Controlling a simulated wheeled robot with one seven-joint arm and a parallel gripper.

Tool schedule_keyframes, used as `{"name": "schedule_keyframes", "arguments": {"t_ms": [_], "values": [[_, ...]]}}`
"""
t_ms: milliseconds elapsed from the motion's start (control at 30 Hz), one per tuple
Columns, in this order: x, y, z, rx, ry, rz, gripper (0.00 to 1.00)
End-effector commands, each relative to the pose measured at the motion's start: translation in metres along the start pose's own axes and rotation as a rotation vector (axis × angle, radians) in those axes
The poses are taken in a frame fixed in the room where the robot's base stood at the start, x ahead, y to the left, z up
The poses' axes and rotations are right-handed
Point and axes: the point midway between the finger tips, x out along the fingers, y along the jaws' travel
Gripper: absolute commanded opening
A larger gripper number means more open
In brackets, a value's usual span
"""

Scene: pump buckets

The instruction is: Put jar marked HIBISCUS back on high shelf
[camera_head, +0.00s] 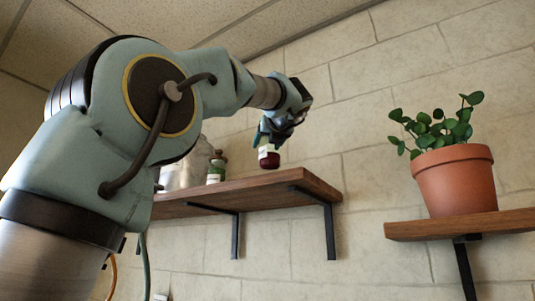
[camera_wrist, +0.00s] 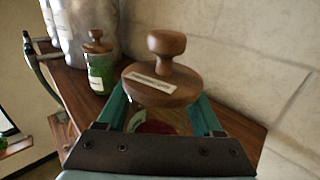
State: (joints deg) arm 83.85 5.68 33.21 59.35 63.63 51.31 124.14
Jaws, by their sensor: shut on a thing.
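A glass jar with dark red contents (camera_head: 269,159) is between the fingers of my gripper (camera_head: 268,138). My gripper is shut on it. In the wrist view the jar's round wooden lid (camera_wrist: 162,86) with a knob and a small pale label fills the middle; I cannot read the label for sure. The teal fingers of my gripper (camera_wrist: 162,112) are on both sides below the lid. The jar is upright over the right part of the high wooden shelf (camera_head: 250,190). Its base is at the shelf's top edge line; I cannot tell whether it touches.
A green-filled jar with a wooden lid (camera_head: 216,171) stands on the shelf to the left. Pale grey bags (camera_wrist: 82,28) stand at the shelf's left end. A potted plant (camera_head: 455,180) is on a separate shelf at right. The wall (camera_wrist: 255,70) is close behind.

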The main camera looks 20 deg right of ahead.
Motion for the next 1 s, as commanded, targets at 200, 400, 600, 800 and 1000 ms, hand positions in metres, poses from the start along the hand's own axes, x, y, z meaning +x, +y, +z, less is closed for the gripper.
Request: {"name": "schedule_keyframes", "arguments": {"t_ms": [200,400,600,800,1000], "values": [[0.0,0.0,-0.023,0.002,0.001,-0.002,0.0],[0.0,0.0,-0.029,0.0,-0.002,-0.001,0.0],[0.0,0.0,-0.03,0.0,-0.001,-0.001,0.0],[0.0,0.0,-0.032,0.0,0.0,-0.001,0.8],[0.0,0.0,-0.032,0.0,0.0,-0.001,0.97]]}}
